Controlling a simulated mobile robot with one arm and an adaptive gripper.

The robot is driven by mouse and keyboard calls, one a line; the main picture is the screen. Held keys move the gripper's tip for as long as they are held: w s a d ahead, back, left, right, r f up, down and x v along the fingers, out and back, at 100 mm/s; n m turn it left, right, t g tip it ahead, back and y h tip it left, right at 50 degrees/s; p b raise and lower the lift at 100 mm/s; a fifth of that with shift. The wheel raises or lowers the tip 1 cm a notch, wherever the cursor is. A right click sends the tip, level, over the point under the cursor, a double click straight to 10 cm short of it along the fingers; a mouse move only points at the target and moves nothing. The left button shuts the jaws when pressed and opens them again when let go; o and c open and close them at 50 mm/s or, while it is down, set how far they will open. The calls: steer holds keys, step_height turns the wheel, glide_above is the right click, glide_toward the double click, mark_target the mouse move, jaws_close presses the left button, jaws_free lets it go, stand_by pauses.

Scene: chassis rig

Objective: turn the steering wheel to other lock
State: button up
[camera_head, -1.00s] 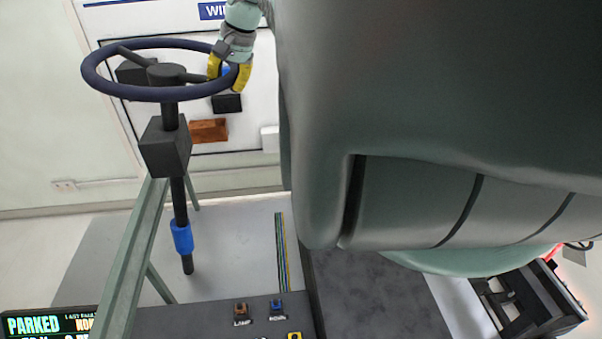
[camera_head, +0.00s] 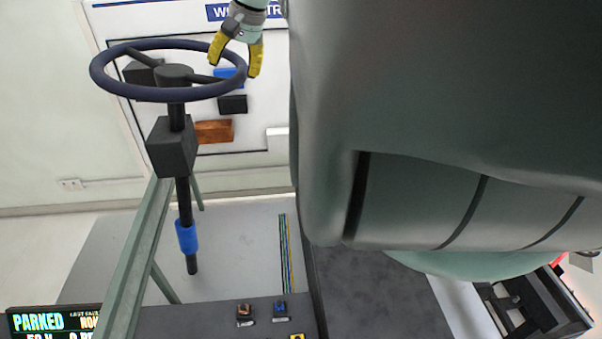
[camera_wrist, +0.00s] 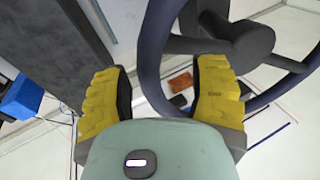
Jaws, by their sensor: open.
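The steering wheel (camera_head: 168,93) has a dark blue rim and a grey hub with spokes. It tops a black column at the left of the head view. My gripper (camera_head: 236,62) is open at the right side of the rim, its yellow fingers apart and pointing down. In the wrist view the rim of the steering wheel (camera_wrist: 150,60) passes between the two yellow fingers of my gripper (camera_wrist: 164,95), nearer the right finger. The hub (camera_wrist: 248,42) shows at the upper right. I cannot tell whether either finger touches the rim.
A green metal frame (camera_head: 140,250) stands beside the column. A dark panel with small switches (camera_head: 262,312) lies at the bottom, and a display (camera_head: 50,322) reads PARKED. A wall board with blocks (camera_head: 214,131) is behind the wheel. My arm covers much of the right.

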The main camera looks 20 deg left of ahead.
steer(key=v, duration=0.8)
steer(key=shift+w+d, duration=0.3)
steer(key=shift+d, duration=0.05)
